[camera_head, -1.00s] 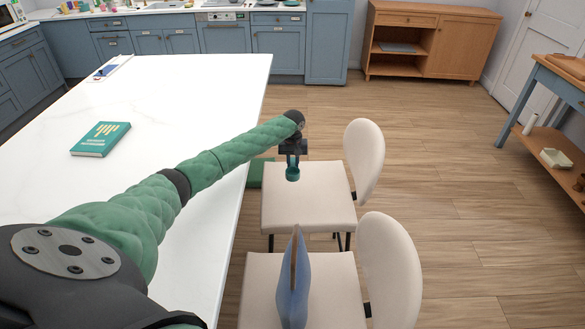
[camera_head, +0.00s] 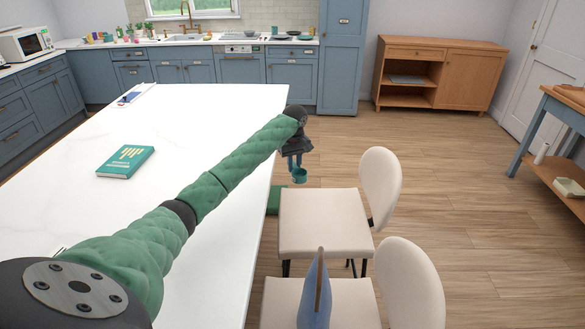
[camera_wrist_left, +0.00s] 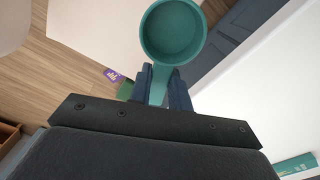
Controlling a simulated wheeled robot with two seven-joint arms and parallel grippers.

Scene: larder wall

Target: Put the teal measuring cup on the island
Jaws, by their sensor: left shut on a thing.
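The teal measuring cup (camera_head: 299,175) hangs below my left gripper (camera_head: 294,160), beside the right edge of the island and above the floor just beyond the nearer chairs. In the left wrist view the cup (camera_wrist_left: 173,32) shows its open bowl, and my left gripper (camera_wrist_left: 159,88) is shut on its handle. The island (camera_head: 215,120) has a white top and lies to the left of the cup. My right gripper is not in view.
A teal book (camera_head: 125,161) lies on the island, and a tablet-like item (camera_head: 130,98) lies at its far left edge. Cream chairs (camera_head: 322,222) stand along the island's right side. A blue pointed object (camera_head: 314,295) stands at the nearer chair. Much of the island top is bare.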

